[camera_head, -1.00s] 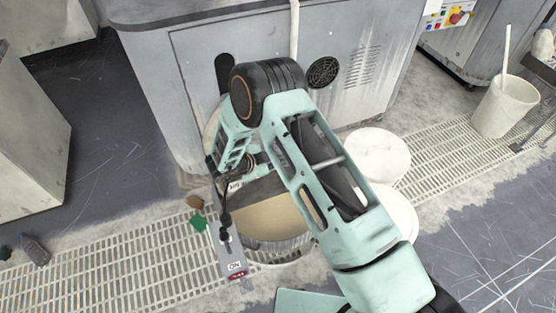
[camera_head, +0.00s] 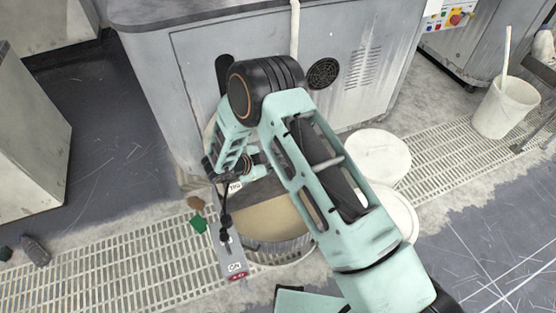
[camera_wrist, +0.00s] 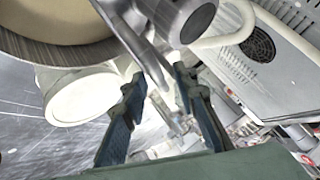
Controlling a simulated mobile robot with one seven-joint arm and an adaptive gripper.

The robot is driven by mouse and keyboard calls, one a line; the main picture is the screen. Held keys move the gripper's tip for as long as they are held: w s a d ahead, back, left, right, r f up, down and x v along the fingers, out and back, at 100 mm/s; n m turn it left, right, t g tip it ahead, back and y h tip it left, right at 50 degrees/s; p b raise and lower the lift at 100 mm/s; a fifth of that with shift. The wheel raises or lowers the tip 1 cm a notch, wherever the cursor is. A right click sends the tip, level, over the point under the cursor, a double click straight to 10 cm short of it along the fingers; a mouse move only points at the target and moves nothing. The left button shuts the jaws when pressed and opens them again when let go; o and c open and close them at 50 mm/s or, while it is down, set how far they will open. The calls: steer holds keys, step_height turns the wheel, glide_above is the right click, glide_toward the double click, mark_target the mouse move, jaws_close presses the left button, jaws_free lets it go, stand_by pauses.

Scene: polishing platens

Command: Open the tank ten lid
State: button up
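A round metal tank (camera_head: 268,246) with a tan and dark top (camera_head: 270,218) stands on the floor grating, partly hidden under my arm. Its tan top and metal rim (camera_wrist: 62,52) also fill the upper left of the wrist view. I cannot read which tank number it bears, and no lid handle shows clearly. In the wrist view, my gripper (camera_wrist: 160,80) has its two blue fingers apart. A grey metal bar (camera_wrist: 142,52) reaches towards the gap between the fingertips; I cannot tell whether they touch it.
A grey machine cabinet (camera_head: 210,70) stands close behind the tank. White lidded buckets (camera_head: 378,157) stand to its right. A narrow grey strip with a red end (camera_head: 232,262) overlaps the tank's left front. A white bucket (camera_head: 505,108) stands far right. Grating (camera_head: 110,265) is fairly open at left.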

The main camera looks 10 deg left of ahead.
steer(key=v, duration=1)
steer(key=shift+s+r, duration=0.2)
steer(key=shift+a, duration=0.15)
